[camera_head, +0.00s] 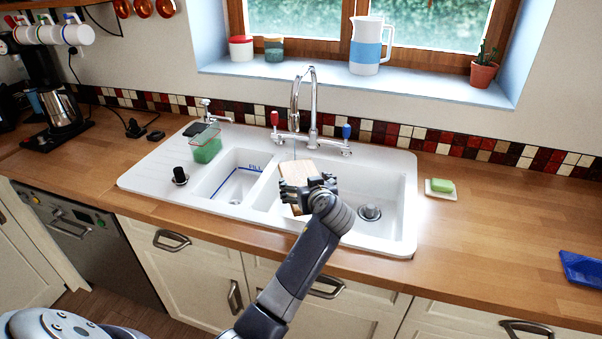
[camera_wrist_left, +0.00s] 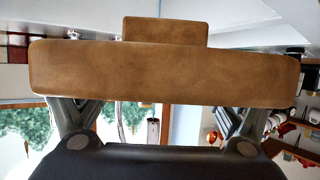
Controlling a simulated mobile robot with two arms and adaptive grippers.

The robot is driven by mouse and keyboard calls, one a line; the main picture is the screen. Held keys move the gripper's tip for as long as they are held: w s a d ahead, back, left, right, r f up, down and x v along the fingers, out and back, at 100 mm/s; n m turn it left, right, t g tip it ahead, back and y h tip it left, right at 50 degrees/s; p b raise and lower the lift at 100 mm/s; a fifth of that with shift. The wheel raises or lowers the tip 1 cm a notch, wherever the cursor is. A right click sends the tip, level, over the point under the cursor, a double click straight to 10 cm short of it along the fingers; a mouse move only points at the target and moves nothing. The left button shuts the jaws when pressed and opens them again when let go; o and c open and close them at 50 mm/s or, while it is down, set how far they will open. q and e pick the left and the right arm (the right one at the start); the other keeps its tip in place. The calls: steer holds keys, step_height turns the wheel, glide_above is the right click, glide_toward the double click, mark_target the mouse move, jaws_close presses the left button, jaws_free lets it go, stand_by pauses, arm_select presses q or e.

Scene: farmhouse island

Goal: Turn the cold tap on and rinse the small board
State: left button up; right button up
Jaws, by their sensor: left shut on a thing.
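My left gripper (camera_head: 308,190) is over the sink (camera_head: 405,215) and shut on the small wooden board (camera_head: 299,170). The board is below the tap's spout and partly hidden by my gripper. In the left wrist view the board (camera_wrist_left: 165,75) spans both fingers, with a narrower end beyond it. The chrome tap (camera_head: 313,105) has a red-topped lever (camera_head: 275,119) on the left and a blue-topped lever (camera_head: 346,132) on the right. A faint thin line shows between the spout and the board; I cannot tell for sure whether it is running water.
A green caddy (camera_head: 206,146) and a black stopper (camera_head: 180,175) stand on the sink's left side. A green soap on a dish (camera_head: 441,188) is to the right. A blue tray (camera_head: 582,268) lies at the far right. The right worktop between them is clear.

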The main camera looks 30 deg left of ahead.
arm_select(q)
steer(key=shift+s+d+r+p, duration=0.1)
steer(key=shift+s+d+p, duration=0.2)
steer(key=shift+s, duration=0.45)
steer(key=shift+s+d+r+p, duration=0.15)
steer(key=shift+s+d, duration=0.25)
steer(key=shift+s, duration=0.3)
steer(key=shift+s+f, duration=0.15)
arm_select(e)
steer(key=shift+a+r, duration=0.15)
steer(key=shift+r, duration=0.45)
arm_select(q)
steer(key=shift+s+d+r+p, duration=0.25)
steer(key=shift+r+p, duration=0.15)
steer(key=shift+p, duration=0.1)
steer(key=s+r+p, duration=0.1)
steer(key=s+d+r+p, duration=0.1)
steer(key=shift+s+r, duration=0.15)
steer(key=shift+s, duration=0.15)
steer(key=shift+s+d+r+p, duration=0.35)
steer(key=shift+s+r+p, duration=0.1)
steer(key=shift+s+p, duration=0.25)
arm_select(e)
steer(key=shift+r, duration=2.15)
steer(key=shift+c, duration=0.2)
